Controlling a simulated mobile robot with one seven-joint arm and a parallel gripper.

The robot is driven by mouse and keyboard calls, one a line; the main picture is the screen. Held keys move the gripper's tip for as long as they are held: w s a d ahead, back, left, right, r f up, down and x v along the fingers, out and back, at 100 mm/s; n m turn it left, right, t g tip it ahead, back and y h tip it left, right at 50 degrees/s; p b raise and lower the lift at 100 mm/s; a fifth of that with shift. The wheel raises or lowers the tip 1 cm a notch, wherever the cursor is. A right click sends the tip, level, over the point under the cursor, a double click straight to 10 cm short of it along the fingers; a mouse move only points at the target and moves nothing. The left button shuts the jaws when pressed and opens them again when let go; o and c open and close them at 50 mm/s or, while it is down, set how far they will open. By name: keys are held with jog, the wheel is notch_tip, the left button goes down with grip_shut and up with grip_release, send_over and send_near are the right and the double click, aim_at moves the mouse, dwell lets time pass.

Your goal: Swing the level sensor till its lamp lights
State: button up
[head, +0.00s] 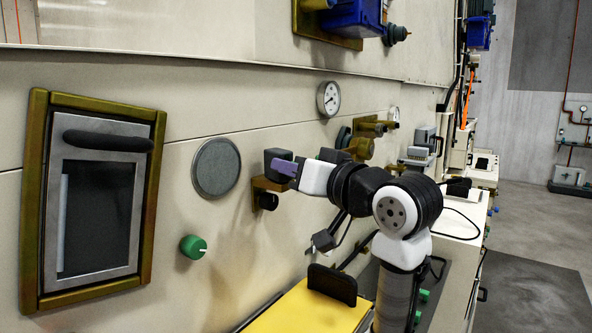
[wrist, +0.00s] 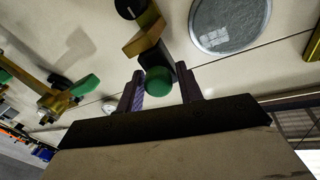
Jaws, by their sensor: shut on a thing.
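The level sensor appears to be a dark boxy body (head: 275,154) on a brass bracket (head: 261,185) on the cream panel, with a black round part (head: 268,201) below. In the wrist view the bracket (wrist: 146,38) carries the dark body, which ends in a green round piece (wrist: 159,86). My gripper (head: 284,168) is at the body with its purple fingers. In the wrist view my gripper (wrist: 160,75) is shut with a finger on each side of the green-ended piece. I cannot tell whether the green piece is the lamp, or whether any lamp is lit.
A grey round disc (head: 216,167) and a framed window door (head: 100,205) with a black handle are at left. A green knob (head: 193,247) is below the disc. A gauge (head: 328,98) and a brass fitting (head: 359,148) are close by. Open floor lies at right.

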jog(key=o, duration=0.8)
jog(key=shift+d, duration=0.1)
jog(key=b+v, duration=0.4)
jog(key=v, duration=1)
jog(key=shift+b, duration=0.3)
